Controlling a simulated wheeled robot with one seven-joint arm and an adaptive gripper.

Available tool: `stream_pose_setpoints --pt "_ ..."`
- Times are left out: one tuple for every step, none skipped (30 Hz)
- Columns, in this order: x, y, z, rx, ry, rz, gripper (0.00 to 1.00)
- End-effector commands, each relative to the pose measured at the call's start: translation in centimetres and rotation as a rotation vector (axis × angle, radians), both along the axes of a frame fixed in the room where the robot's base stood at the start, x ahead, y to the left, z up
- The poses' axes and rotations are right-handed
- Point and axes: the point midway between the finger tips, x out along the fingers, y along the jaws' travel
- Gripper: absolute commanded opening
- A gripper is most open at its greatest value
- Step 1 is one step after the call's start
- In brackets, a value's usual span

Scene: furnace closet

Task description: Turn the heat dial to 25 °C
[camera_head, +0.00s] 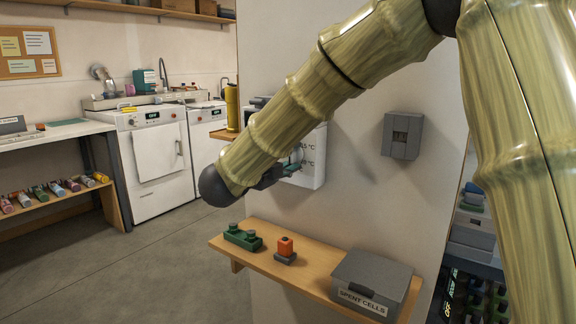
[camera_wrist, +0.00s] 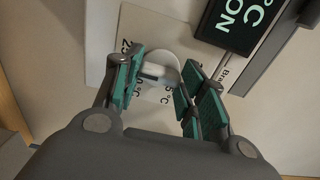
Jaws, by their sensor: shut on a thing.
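The heat dial (camera_wrist: 160,70) is a white round knob on a pale panel in the wrist view, with a grey bar across it. Printed temperature labels ring it, partly hidden; "25" shows at its upper left. My gripper (camera_wrist: 157,84) is shut on the dial, with teal finger pads on its left and right sides. A dark display (camera_wrist: 232,22) beside it reads "°C" and "ON" in part. In the head view the white heater panel (camera_head: 318,160) hangs on the wall, partly behind my arm, and my gripper (camera_head: 287,171) is at its front.
Below the panel, a wooden shelf (camera_head: 318,283) holds a green block (camera_head: 242,237), an orange piece (camera_head: 286,246) and a grey "SPENT CELLS" box (camera_head: 370,280). A grey wall box (camera_head: 402,136) is right of the panel. Open floor lies to the left.

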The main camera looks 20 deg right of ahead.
Motion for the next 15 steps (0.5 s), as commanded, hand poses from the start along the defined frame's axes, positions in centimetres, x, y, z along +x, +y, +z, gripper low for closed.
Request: stream_pose_setpoints --pt "-0.08 -0.01 -0.37 0.006 -0.003 -0.001 0.17" --pt "-0.08 -0.01 -0.36 0.009 -0.006 -0.001 0.17" --pt "-0.08 0.00 -0.33 0.012 -0.010 -0.001 0.17" --pt "-0.08 0.00 -0.32 0.013 -0.012 -0.001 0.17" --pt "-0.07 -0.01 -0.31 0.015 -0.015 -0.001 0.17" --pt "-0.08 0.00 -0.29 0.017 -0.016 -0.001 0.17" --pt "-0.08 0.00 -0.28 0.017 -0.017 -0.001 0.17" --pt "-0.08 0.00 -0.27 0.018 -0.018 -0.001 0.17" --pt "-0.08 0.00 -0.26 0.018 -0.019 -0.001 0.17" --pt "-0.08 0.00 -0.26 0.018 -0.019 -0.001 0.17" --pt "-0.08 0.00 -0.26 0.018 -0.019 -0.001 0.17" --pt "-0.08 0.00 -0.26 0.019 -0.018 -0.001 0.17" --pt "-0.08 0.00 -0.27 0.019 -0.017 0.000 0.17" --pt "-0.08 0.00 -0.27 0.019 -0.017 0.000 0.17" --pt "-0.08 0.00 -0.27 0.019 -0.017 0.000 0.17"
